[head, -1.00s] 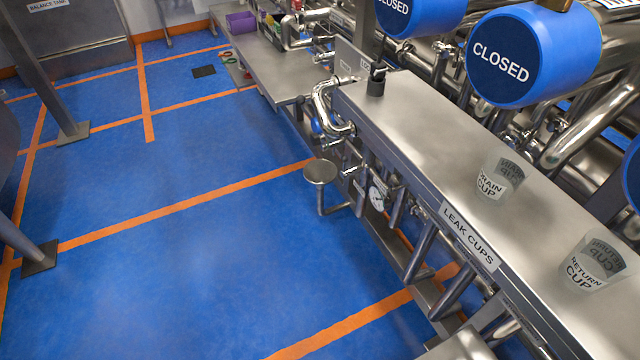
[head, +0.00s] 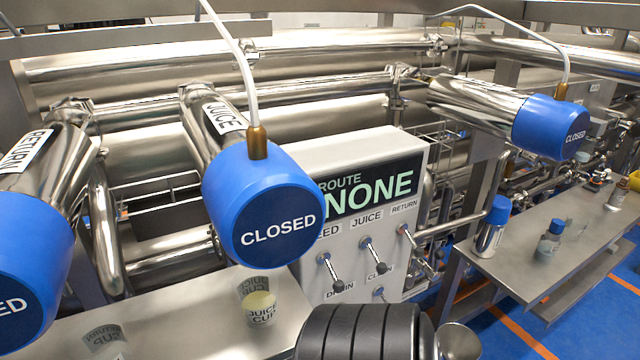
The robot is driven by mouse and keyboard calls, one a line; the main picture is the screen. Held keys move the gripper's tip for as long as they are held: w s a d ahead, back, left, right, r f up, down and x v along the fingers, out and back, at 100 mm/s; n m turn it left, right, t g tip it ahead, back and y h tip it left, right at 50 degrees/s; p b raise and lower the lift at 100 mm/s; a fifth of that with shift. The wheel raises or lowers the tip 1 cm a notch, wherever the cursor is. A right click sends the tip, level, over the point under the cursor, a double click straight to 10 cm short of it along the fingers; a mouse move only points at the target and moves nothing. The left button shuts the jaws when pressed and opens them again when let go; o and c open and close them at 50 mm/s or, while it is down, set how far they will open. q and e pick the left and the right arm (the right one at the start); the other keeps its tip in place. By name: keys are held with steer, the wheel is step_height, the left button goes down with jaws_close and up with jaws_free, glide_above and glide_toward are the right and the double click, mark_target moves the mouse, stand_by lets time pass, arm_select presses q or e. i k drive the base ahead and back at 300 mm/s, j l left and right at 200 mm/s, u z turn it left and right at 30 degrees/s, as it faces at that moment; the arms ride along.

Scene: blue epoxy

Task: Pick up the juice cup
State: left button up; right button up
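The juice cup (head: 260,308) is a clear cup labelled "JUICE CUP", with pale yellowish contents in its lower part. It stands upright on the steel shelf (head: 190,320), below the blue closed valve head (head: 262,205) of the juice pipe. Nothing is touching the cup. No gripper fingers show in the head view, so the state of both grippers is hidden.
The return cup (head: 103,342) stands on the shelf to the left, cut off by the bottom edge. A route panel (head: 375,165) reading "NONE" with several levers stands behind right. A black ribbed shape (head: 358,335) fills the bottom centre. Bottles stand on a side table (head: 535,275).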

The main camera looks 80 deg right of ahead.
mark_target(255, 291)
steer(key=z, duration=0.4)
steer(key=l+z, duration=0.15)
steer(key=z, duration=0.65)
steer(key=l+z, duration=0.15)
steer(key=z, duration=0.25)
